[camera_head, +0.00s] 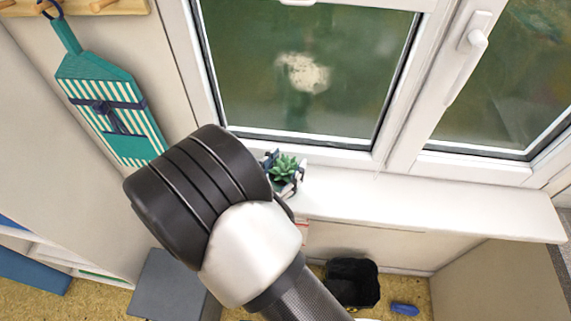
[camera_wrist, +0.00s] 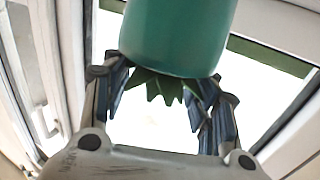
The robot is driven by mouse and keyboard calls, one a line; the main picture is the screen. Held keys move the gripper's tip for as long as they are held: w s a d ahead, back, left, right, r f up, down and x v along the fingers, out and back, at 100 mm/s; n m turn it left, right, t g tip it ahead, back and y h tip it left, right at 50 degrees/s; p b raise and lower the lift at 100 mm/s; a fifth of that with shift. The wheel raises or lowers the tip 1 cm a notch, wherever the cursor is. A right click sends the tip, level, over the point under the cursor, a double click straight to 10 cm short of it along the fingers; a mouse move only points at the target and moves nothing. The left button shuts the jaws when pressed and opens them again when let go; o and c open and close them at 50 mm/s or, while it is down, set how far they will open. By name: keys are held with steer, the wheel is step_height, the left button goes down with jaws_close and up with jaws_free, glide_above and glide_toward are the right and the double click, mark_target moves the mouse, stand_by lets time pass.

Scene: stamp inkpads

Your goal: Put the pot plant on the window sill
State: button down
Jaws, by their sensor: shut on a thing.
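The pot plant (camera_head: 284,167), a small green succulent, shows at the end of my arm in the head view, with its pot mostly hidden. In the wrist view its smooth teal pot (camera_wrist: 180,35) fills the top, and pointed leaves (camera_wrist: 158,86) show below it. My gripper (camera_head: 284,174) is shut on the pot plant, with dark fingers on both sides; it also shows in the wrist view (camera_wrist: 165,75). The white window sill (camera_head: 410,203) runs below the window. The plant appears over its left part, close to the window frame. I cannot tell whether the pot touches the sill.
The closed window (camera_head: 305,75) stands behind the sill, with a white handle (camera_head: 474,42) at right. The sill's right part is bare. A teal striped board (camera_head: 108,105) hangs on the left wall. A black bin (camera_head: 352,283) and blue object (camera_head: 405,309) are below.

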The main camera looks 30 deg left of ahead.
steer(key=c, duration=0.6)
jaws_free()
steer(key=shift+r, duration=0.1)
steer(key=shift+s+r+p, duration=0.1)
steer(key=shift+s+p, duration=0.1)
steer(key=shift+p, duration=0.1)
steer(key=s, duration=0.4)
steer(key=s+p, duration=0.1)
steer(key=s, duration=0.2)
steer(key=s+a, duration=0.1)
steer(key=s, duration=0.3)
steer(key=shift+s, duration=0.3)
